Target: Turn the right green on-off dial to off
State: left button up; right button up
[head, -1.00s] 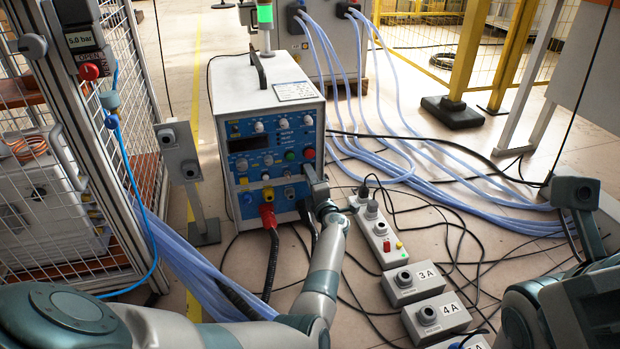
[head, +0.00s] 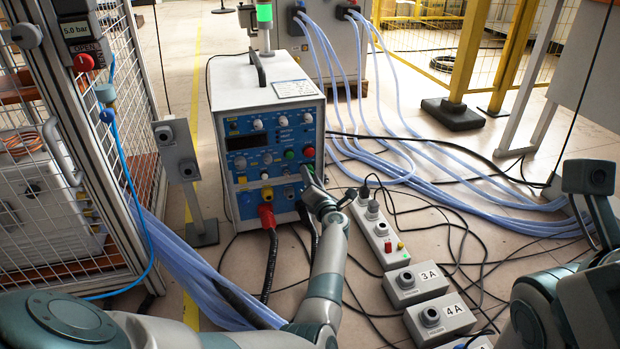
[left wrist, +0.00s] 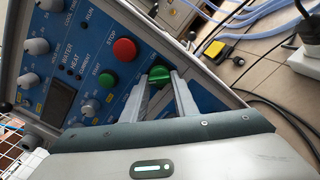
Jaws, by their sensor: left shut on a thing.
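The green on-off dial (left wrist: 158,75) shows in the left wrist view on the blue front panel, between my fingertips. My left gripper (left wrist: 160,82) is shut on it, one finger at each side. A red stop button (left wrist: 125,50) and a smaller green start button (left wrist: 107,80) sit beside the dial. My right arm shows at the right edge; its fingers are not visible.
A red connector (head: 267,215) with a thick cable is below the panel. A power strip (head: 378,232) and grey boxes marked 3A (head: 413,284) and 4A (head: 440,317) lie on the floor. A mesh cage (head: 60,150) stands left. Blue hoses (head: 420,190) run right.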

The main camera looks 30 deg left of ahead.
pick_arm(q)
jog(key=shift+f, duration=0.15)
jog(key=o, duration=1.1)
jog(key=shift+c, duration=0.2)
jog(key=shift+s+d, duration=0.1)
jog(key=shift+d, duration=0.05)
